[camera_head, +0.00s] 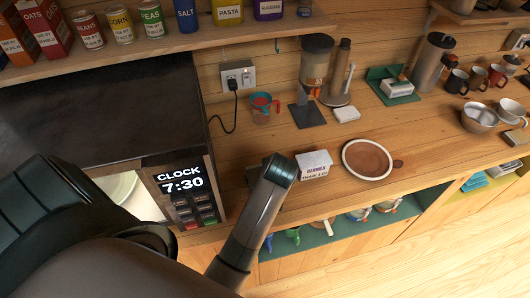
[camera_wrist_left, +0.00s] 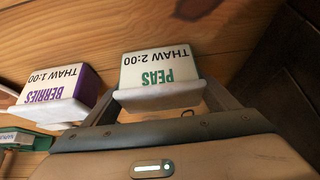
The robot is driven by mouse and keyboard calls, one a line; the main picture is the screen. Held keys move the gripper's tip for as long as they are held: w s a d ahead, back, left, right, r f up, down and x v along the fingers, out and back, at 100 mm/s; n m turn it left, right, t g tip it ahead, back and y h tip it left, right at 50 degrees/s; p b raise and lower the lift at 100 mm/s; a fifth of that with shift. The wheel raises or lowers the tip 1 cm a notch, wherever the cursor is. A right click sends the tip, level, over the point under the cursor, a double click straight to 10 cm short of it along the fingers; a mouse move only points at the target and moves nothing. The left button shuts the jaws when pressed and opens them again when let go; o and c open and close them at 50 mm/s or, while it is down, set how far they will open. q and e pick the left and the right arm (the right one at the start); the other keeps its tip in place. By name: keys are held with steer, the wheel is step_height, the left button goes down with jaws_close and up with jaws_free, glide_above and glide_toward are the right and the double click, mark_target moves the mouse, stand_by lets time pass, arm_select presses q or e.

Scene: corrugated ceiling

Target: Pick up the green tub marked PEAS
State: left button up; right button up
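The tub marked PEAS (camera_wrist_left: 160,68) shows in the left wrist view with green letters, a pale face reading THAW 2:00 and a white rim, upside down in the picture. My left gripper (camera_wrist_left: 160,100) has its fingers apart on either side of the tub's near edge. I cannot see clear contact with the tub. My right gripper is not in view.
A brown plate with a pale rim (camera_head: 367,160) lies right of the BERRIES tub. A microwave reading CLOCK 7:30 (camera_head: 180,180) stands to the left. A red and blue measuring cup (camera_head: 263,108) and a coffee grinder (camera_head: 316,62) are behind on the wooden counter (camera_head: 420,135).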

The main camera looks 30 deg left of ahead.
arm_select(q)
steer(key=c, duration=0.4)
steer(key=shift+r+b, duration=0.3)
steer(key=shift+r, duration=0.4)
step_height(320, 180, up, 8)
steer(key=shift+w+f+b, duration=0.1)
steer(key=shift+f+b, duration=0.1)
steer(key=shift+b, duration=0.8)
steer(key=shift+r, duration=0.55)
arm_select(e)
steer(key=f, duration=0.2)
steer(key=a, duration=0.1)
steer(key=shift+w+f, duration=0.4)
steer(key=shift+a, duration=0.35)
